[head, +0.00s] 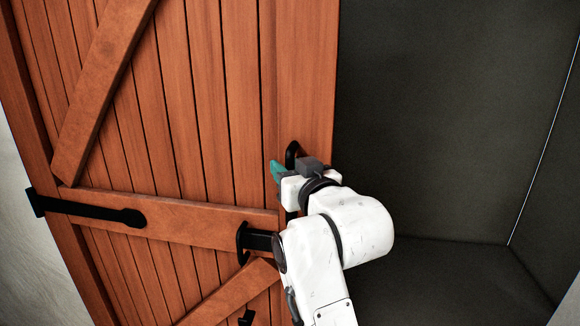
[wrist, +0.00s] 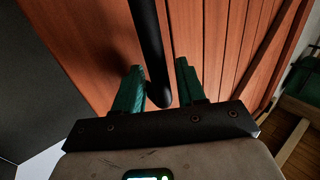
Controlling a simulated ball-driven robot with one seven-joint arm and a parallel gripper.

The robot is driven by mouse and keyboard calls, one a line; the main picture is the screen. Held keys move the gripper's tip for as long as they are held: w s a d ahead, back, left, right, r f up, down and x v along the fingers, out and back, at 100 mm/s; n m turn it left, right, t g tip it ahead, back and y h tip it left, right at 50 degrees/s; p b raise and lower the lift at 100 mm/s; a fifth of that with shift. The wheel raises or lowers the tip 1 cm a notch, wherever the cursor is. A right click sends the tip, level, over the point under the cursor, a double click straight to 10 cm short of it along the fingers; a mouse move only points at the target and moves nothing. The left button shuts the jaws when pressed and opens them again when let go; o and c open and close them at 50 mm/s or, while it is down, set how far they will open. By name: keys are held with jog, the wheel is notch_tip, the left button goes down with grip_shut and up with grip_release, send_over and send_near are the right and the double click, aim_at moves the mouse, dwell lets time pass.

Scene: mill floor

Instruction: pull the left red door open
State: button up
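The red-brown plank door (head: 215,90) fills the left and middle of the head view, with its free edge beside a dark recess. It also shows behind the fingers in the wrist view (wrist: 225,50). Its black bar handle (head: 292,153) is near that edge, mostly hidden by my gripper (head: 279,172). In the wrist view the handle (wrist: 148,45) runs down between the two teal fingertips (wrist: 160,75). The fingers are apart, with a visible gap between the bar and the right finger. Whether the left finger touches the bar is unclear.
The dark grey recess (head: 430,120) right of the door looks empty. A black strap hinge (head: 90,211) is at the door's left edge, and a black latch piece (head: 258,240) sits near my arm. A green object (wrist: 302,85) stands at the right of the wrist view.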

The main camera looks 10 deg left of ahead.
grip_shut()
dwell(0.4)
